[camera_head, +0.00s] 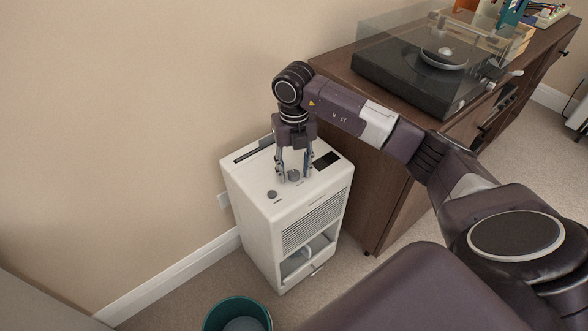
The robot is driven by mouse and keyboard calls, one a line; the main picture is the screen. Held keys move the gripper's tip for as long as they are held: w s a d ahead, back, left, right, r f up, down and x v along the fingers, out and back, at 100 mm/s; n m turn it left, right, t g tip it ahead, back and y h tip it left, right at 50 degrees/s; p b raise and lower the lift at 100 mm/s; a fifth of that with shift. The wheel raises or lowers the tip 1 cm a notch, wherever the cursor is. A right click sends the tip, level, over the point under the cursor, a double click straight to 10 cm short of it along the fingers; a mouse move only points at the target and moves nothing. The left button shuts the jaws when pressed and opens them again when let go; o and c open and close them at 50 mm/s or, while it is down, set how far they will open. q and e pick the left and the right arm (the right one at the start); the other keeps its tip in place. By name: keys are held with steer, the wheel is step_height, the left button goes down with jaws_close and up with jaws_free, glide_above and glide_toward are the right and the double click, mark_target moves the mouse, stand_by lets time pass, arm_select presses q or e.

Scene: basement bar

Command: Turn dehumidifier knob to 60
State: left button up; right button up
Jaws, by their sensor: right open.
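The white dehumidifier (256,209) stands on the carpet against the beige wall. On its top are a dark display (326,160), a small grey round button or knob (272,194) near the front left, and a grey knob (294,175) near the middle. My right gripper (294,178) points straight down over the top, its open fingers on either side of the middle grey knob. I cannot tell whether the fingers touch it. The knob's markings are too small to read. My left gripper is out of view.
A wooden cabinet (376,205) with a record player (425,75) under a clear lid stands right of the dehumidifier. A teal bucket (262,309) sits on the floor in front.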

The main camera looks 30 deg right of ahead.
steer(key=shift+c, duration=0.4)
jaws_close()
steer(key=shift+r+n, duration=0.1)
steer(key=shift+n, duration=1.8)
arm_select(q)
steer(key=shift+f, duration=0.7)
arm_select(e)
steer(key=shift+n, duration=0.3)
steer(key=shift+o, duration=0.4)
jaws_free()
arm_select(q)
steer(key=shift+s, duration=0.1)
